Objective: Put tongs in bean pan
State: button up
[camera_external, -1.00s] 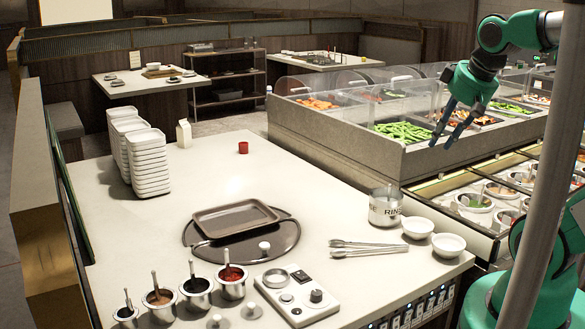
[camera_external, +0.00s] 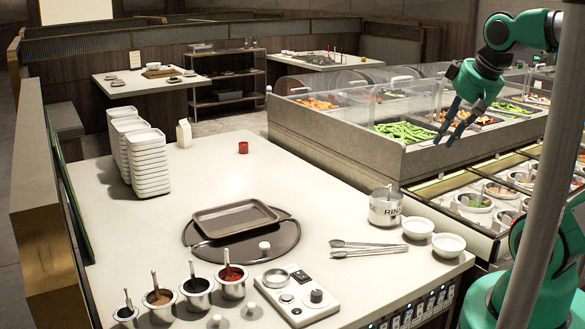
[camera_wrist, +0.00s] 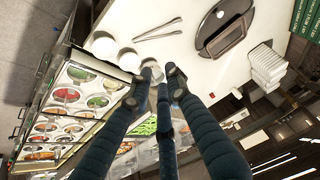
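The metal tongs (camera_external: 368,248) lie flat on the white counter, in front of the rinse container. They also show at the top of the wrist view (camera_wrist: 158,29). Green beans (camera_external: 404,131) fill a pan behind the sneeze guard of the buffet; beans also show, partly hidden by my fingers, in the wrist view (camera_wrist: 143,127). My gripper (camera_external: 447,132) hangs in the air near the front of the bean section, well away from the tongs. Its dark fingers (camera_wrist: 153,86) are spread apart with nothing held between them.
The rinse container (camera_external: 385,207) and two white bowls (camera_external: 417,227) stand beside the tongs. A brown tray (camera_external: 235,215), sauce pots (camera_external: 197,289), a control box (camera_external: 300,295) and stacked white dishes (camera_external: 149,163) occupy the counter. A clear guard (camera_external: 330,85) fronts the buffet pans.

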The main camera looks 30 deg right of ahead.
jog(key=w+d+f+m+g+y+p, duration=0.1)
jog(key=w+d+f+m+y+p, duration=0.1)
jog(key=w+f+m, duration=0.75)
jog(key=w+d+f+m+g+y+p, duration=0.1)
jog(key=w+f+m+p, duration=0.1)
jog(key=w+f+m, duration=0.75)
jog(key=w+d+f+m, duration=0.1)
jog(key=d+f+m, duration=0.1)
jog(key=f, duration=0.3)
jog(key=w+d+f+m+p, duration=0.1)
jog(key=d+f+m, duration=0.1)
jog(key=f+m, duration=0.2)
jog(key=shift+w+f+g, duration=0.25)
jog(key=shift+f+g, duration=0.15)
jog(key=shift+f, duration=0.35)
jog(key=shift+y, duration=0.3)
jog(key=b+x, duration=0.2)
jog(key=x, duration=0.6)
jog(key=shift+w+a+f, duration=0.1)
jog(key=shift+f, duration=0.15)
